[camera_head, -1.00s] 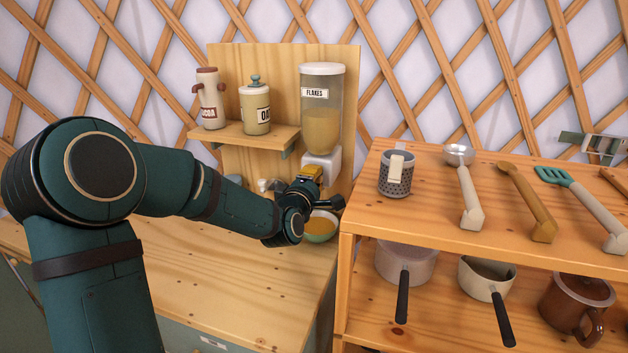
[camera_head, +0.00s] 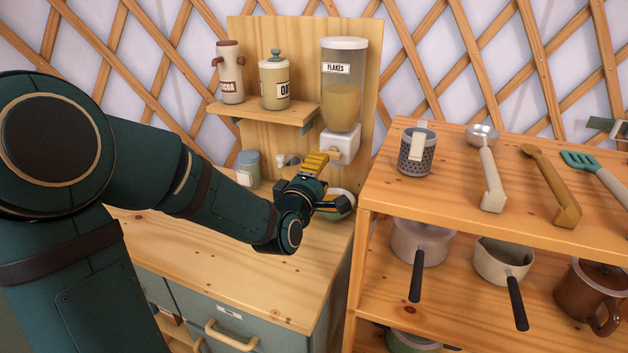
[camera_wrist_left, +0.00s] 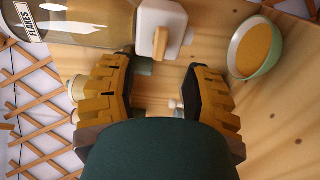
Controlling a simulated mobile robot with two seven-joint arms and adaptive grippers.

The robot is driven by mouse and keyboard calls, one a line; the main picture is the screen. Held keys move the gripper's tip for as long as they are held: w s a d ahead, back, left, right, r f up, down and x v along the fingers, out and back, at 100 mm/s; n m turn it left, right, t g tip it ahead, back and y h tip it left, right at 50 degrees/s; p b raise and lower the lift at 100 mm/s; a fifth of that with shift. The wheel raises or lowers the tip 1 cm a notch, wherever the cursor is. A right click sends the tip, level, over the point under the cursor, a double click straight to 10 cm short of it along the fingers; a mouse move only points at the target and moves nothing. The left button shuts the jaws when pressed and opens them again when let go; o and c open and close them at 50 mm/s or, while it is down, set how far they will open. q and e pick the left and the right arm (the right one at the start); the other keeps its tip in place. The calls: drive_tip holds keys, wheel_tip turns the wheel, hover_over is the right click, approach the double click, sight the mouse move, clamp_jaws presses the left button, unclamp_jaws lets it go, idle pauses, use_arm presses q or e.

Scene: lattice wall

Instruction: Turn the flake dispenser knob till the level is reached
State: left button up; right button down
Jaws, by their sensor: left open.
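The flake dispenser (camera_head: 342,92) is a clear container with a white lid, a FLAKES label and flakes partly filling it. Its white base (camera_head: 342,146) is fixed to the wooden back panel. In the left wrist view the base carries a tan knob (camera_wrist_left: 160,42). My left gripper (camera_head: 322,185) is open, below and left of the base. In the left wrist view its yellow-padded fingers (camera_wrist_left: 160,88) are spread and empty, and the knob lies beyond them, apart from both. A green bowl (camera_wrist_left: 235,55) with orange-yellow contents stands on the counter, partly hidden by the gripper in the head view.
A cocoa jar (camera_head: 230,72) and an oat jar (camera_head: 275,82) stand on a small shelf. On the right, a wooden rack (camera_head: 450,200) holds utensils and pots. The front counter (camera_head: 230,245) is clear.

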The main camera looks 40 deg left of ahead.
use_arm(q)
drive_tip(key=shift+v, duration=1.65)
drive_tip(key=shift+r, duration=0.1)
